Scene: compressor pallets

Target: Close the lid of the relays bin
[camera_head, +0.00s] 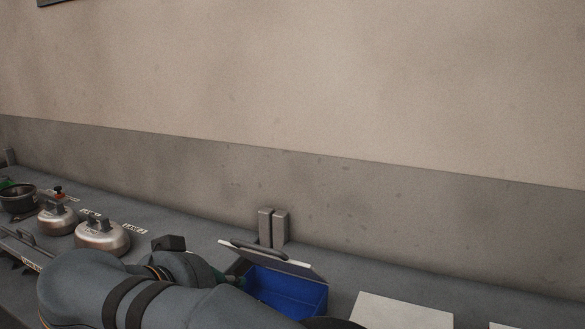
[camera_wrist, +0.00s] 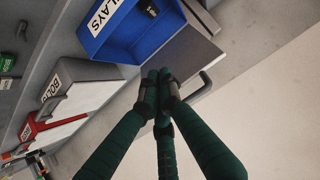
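The relays bin (camera_wrist: 130,35) is blue, with a label ending in "LAYS" and a dark item inside. It also shows in the head view (camera_head: 285,290), right of my arm. Its pale lid (camera_wrist: 180,60) stands raised and tilted, leaving the bin open. The lid has a dark curved handle (camera_head: 258,249), also visible in the wrist view (camera_wrist: 200,88). My gripper (camera_wrist: 159,78) has its green fingers drawn together, with nothing visible between them. The fingertips overlap the lid's near edge in the wrist view; I cannot tell whether they touch. In the head view my arm hides most of the gripper.
A bin labelled BOLTS (camera_wrist: 72,82) and a bin with a red part (camera_wrist: 35,127) stand beside the relays bin. Two grey blocks (camera_head: 272,229) stand behind it near the wall. Metal pots (camera_head: 102,238) are at left. A white panel (camera_head: 400,311) lies at right.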

